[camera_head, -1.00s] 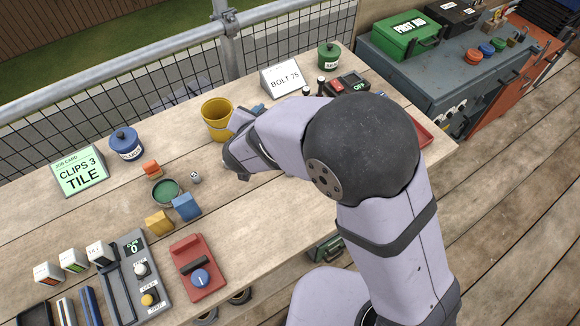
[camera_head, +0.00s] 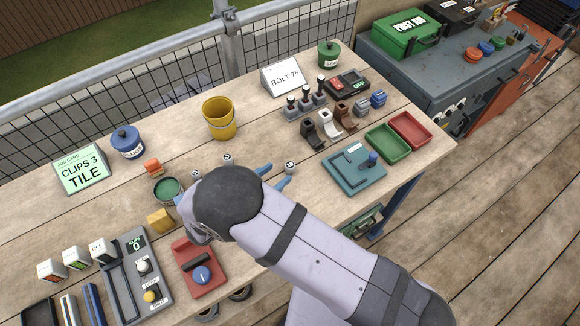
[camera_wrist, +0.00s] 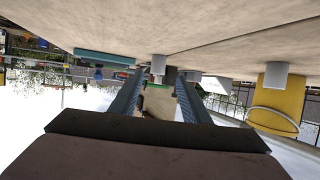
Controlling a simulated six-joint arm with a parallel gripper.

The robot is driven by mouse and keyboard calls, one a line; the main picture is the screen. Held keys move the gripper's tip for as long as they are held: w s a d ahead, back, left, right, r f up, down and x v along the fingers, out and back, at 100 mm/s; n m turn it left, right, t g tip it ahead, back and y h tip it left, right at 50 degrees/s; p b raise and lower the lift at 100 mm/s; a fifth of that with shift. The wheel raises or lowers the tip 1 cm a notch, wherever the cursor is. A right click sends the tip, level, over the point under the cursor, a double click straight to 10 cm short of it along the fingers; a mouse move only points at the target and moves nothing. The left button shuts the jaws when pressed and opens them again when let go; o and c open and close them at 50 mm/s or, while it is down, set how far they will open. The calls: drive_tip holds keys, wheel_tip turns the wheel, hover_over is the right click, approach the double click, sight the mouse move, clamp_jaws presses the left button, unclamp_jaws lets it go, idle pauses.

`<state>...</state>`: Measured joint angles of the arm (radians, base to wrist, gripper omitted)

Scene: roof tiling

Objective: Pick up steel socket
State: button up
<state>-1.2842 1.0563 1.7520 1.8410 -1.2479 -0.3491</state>
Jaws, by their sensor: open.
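Three small grey steel sockets with dark-marked tops stand on the wooden bench in the head view: one right of my gripper (camera_head: 290,168), one behind my wrist (camera_head: 227,159) and one to the left (camera_head: 195,173). My gripper (camera_head: 277,175) is open, low over the bench, its blue fingers pointing right toward the right socket. In the upside-down wrist view, a socket (camera_wrist: 158,64) shows between the fingertips, seemingly ahead of them; contact cannot be told. Another socket (camera_wrist: 275,75) stands before the yellow bucket.
A yellow bucket (camera_head: 219,119) stands behind my gripper.

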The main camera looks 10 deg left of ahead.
sight(288, 168)
drive_tip(key=shift+p+x, duration=0.45)
drive_tip(key=shift+x, duration=0.7)
drive_tip(key=shift+w+d+p, duration=0.25)
drive_tip(key=shift+p, duration=0.1)
drive_tip(key=p+x, duration=0.1)
drive_tip(key=x, duration=0.2)
drive_tip(key=shift+d+p, duration=0.2)
drive_tip(key=shift+p, duration=0.2)
drive_tip(key=shift+w+d+f, duration=0.2)
drive_tip(key=shift+w+f, duration=0.2)
drive_tip(key=shift+w, duration=0.15)
clamp_jaws()
drive_tip(key=shift+r, duration=0.1)
